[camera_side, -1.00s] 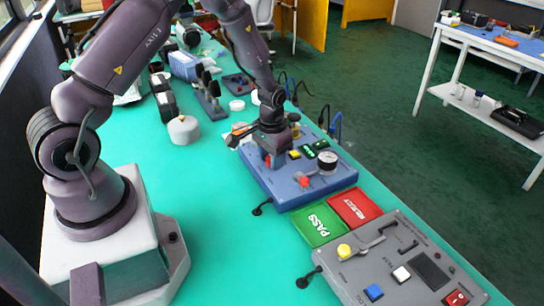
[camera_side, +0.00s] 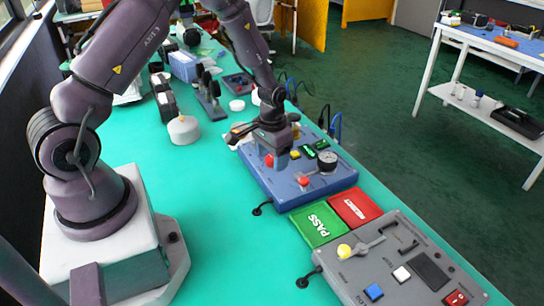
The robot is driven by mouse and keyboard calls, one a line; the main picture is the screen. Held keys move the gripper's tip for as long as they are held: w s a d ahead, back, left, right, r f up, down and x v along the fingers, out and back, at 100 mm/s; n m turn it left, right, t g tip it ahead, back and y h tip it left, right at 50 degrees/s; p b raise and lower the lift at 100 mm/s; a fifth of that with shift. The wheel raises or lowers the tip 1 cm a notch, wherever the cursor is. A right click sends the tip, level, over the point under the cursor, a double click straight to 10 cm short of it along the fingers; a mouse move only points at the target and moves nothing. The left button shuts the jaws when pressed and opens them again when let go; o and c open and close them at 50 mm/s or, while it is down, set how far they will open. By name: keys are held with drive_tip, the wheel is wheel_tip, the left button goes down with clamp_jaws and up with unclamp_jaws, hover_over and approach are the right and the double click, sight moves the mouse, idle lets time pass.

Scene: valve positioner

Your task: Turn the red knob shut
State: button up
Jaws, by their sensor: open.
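The blue valve positioner box (camera_side: 290,196) lies on the green bench top. A red round part (camera_side: 269,160) shows at its left side, right below and beside my gripper (camera_side: 273,156). I cannot tell for certain which red part is the knob. My gripper is open and points down over the box's left part. Its fingertips are small and partly hidden, and I cannot tell whether they touch the red part.
A yellow button (camera_side: 295,154) and green parts (camera_side: 309,152) sit right of my gripper. Green PASS (camera_side: 317,223) and red (camera_side: 356,206) plates lie in front, then a grey control panel (camera_side: 395,265). A white round container (camera_side: 184,130) stands left. The bench between is clear.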

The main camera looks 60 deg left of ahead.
sight(272, 158)
wheel_tip(272, 158, up, 12)
drive_tip(key=shift+r, duration=0.25)
idle(0.3)
drive_tip(key=s+d+r+m+t, duration=0.1)
drive_tip(key=s+d+r+t, duration=0.1)
drive_tip(key=s+d+r, duration=0.3)
drive_tip(key=s+d+r+m+t, duration=0.1)
drive_tip(key=s+d+r+t, duration=0.2)
drive_tip(key=s+r, duration=0.9)
drive_tip(key=s+d, duration=0.1)
drive_tip(key=d, duration=0.2)
drive_tip(key=shift+r+t, duration=0.3)
drive_tip(key=shift+r, duration=0.1)
